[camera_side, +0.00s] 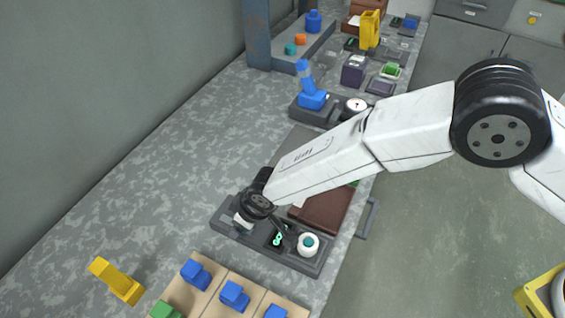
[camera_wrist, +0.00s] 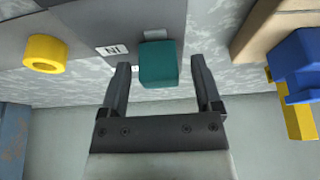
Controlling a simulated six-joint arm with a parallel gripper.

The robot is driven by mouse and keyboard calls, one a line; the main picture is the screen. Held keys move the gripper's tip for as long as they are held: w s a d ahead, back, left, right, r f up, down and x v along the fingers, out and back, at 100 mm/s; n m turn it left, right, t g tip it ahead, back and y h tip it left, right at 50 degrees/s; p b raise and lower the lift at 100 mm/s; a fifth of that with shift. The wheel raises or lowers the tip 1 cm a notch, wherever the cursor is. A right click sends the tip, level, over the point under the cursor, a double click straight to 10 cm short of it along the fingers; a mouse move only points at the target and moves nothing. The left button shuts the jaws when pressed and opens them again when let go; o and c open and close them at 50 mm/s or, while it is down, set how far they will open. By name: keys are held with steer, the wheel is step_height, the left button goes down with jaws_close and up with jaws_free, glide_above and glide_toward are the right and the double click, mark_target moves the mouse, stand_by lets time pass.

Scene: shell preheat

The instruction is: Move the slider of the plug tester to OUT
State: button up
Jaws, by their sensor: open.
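The plug tester appears to be the dark grey panel (camera_side: 222,222) under my wrist in the side view. Its teal slider block (camera_wrist: 158,64) shows in the wrist view, with a small white label (camera_wrist: 110,50) to its left whose lettering I cannot read for sure. Another pale strip shows just above the block. My gripper (camera_wrist: 160,80) is open, with one finger on each side of the block and a gap on both sides.
A yellow ring (camera_wrist: 46,54) stands left of the block in the wrist view. A white round part with a teal centre (camera_side: 308,244) is on the panel. A beige board (camera_side: 212,286) with blue blocks is close in front. A yellow piece (camera_side: 117,281) lies on clear worktop.

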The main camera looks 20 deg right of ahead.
steer(key=shift+c, duration=0.2)
jaws_close()
stand_by(1.2)
